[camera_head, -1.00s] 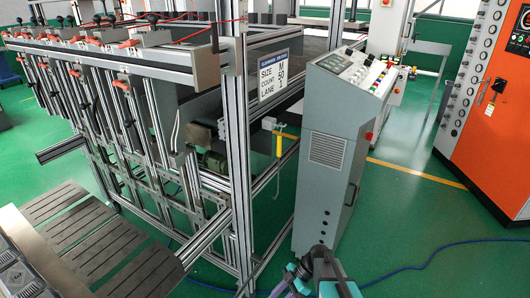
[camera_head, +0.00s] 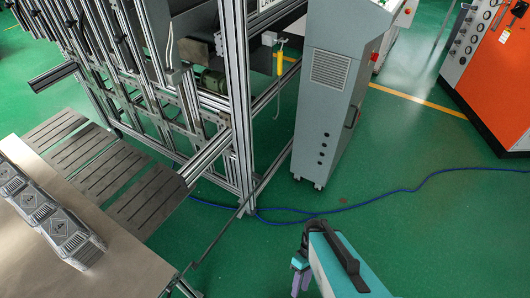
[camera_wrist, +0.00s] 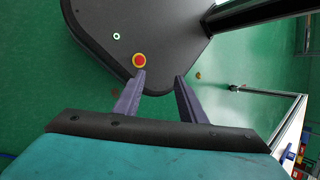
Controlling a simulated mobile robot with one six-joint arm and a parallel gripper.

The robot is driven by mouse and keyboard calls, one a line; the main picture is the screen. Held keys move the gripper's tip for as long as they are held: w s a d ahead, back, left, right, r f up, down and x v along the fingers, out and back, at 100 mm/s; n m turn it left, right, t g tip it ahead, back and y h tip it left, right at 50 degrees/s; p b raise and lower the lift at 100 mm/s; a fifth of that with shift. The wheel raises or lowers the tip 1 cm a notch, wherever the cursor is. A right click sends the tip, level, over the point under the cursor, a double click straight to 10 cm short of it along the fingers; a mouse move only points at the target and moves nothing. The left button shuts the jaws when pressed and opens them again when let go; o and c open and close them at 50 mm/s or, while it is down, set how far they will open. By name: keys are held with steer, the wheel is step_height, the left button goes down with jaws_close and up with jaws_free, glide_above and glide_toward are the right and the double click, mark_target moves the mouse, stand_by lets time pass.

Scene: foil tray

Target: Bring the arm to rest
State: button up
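My gripper (camera_wrist: 160,75) shows in the wrist view with its two purple fingers spread apart and nothing between them. It hangs over my own dark base, which carries a red and yellow button, and over the green floor. In the head view, my teal arm end and the purple gripper fingers (camera_head: 301,281) are at the bottom, right of centre, over open floor. They appear clear of the machine frame and the grey cabinet. The foil trays (camera_head: 48,215) lie stacked or in a row on a metal table (camera_head: 125,268) at the left, away from the gripper.
A grey control cabinet (camera_head: 327,110) stands beyond my arm, beside an aluminium machine frame (camera_head: 237,100). Slotted plates (camera_head: 100,172) adjoin the table. A blue cable (camera_head: 385,197) crosses the floor. An orange cabinet (camera_head: 502,75) stands at the right. The floor at lower right is clear.

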steer(key=shift+w+d+f+m+t+h, duration=0.25)
steer(key=shift+d+m, duration=0.35)
steer(key=shift+m, duration=0.75)
steer(key=shift+w+d+r+m+t+h, duration=0.1)
steer(key=shift+d+m+h, duration=0.4)
steer(key=shift+m, duration=0.8)
steer(key=shift+w+d+f+m+t+h, duration=0.15)
steer(key=shift+d+m, duration=0.6)
steer(key=shift+m, duration=0.6)
steer(key=shift+r, duration=0.1)
steer(key=shift+c, duration=0.7)
steer(key=shift+d, duration=0.1)
